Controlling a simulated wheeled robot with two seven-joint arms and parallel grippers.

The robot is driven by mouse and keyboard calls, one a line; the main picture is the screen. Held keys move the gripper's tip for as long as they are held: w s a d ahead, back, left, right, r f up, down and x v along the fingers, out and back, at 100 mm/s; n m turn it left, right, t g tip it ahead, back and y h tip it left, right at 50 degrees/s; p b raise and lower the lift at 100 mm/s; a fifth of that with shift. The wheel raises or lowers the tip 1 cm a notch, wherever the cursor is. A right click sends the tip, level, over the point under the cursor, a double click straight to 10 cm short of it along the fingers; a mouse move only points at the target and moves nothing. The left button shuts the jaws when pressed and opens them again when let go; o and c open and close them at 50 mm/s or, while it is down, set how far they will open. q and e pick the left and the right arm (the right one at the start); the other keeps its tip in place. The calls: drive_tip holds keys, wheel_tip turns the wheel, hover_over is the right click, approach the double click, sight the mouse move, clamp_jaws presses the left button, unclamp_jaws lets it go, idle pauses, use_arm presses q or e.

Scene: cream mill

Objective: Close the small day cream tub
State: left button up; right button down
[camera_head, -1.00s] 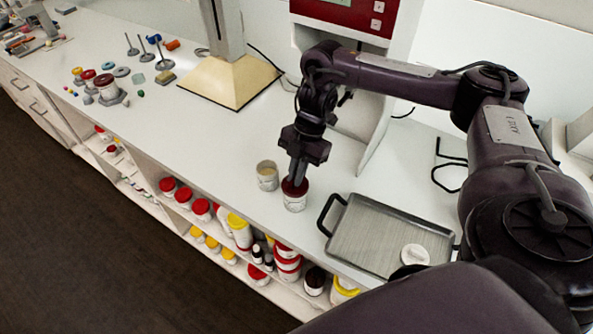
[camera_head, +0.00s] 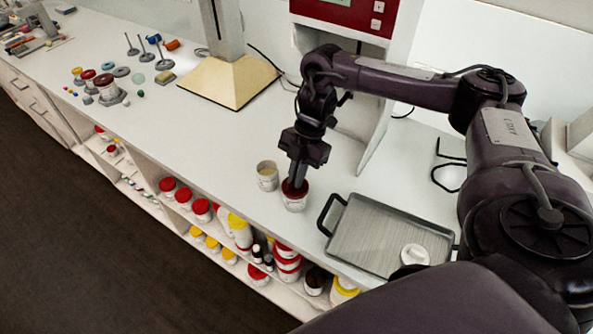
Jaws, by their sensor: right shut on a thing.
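A small white tub (camera_head: 294,204) with a dark red lid (camera_head: 290,187) on its top stands on the counter, left of the metal tray. My right gripper (camera_head: 297,180) points down and is shut on the dark red lid, right at the tub's mouth. Whether the lid is fully seated I cannot tell. An open tub (camera_head: 267,177) with pale cream inside stands just left of it, apart from the gripper. My left gripper is not in view.
A grey metal tray (camera_head: 385,238) with a black handle holds a white round lid (camera_head: 414,255). A mixer stand with a cream base (camera_head: 228,82) stands behind. Shelves below the counter hold several jars.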

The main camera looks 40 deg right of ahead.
drive_tip(key=shift+f, duration=0.15)
idle(0.5)
drive_tip(key=c, duration=1.5)
unclamp_jaws()
drive_tip(key=shift+o, duration=0.5)
drive_tip(key=o, duration=0.4)
drive_tip(key=shift+r+p, duration=2.4)
drive_tip(key=shift+r, duration=0.15)
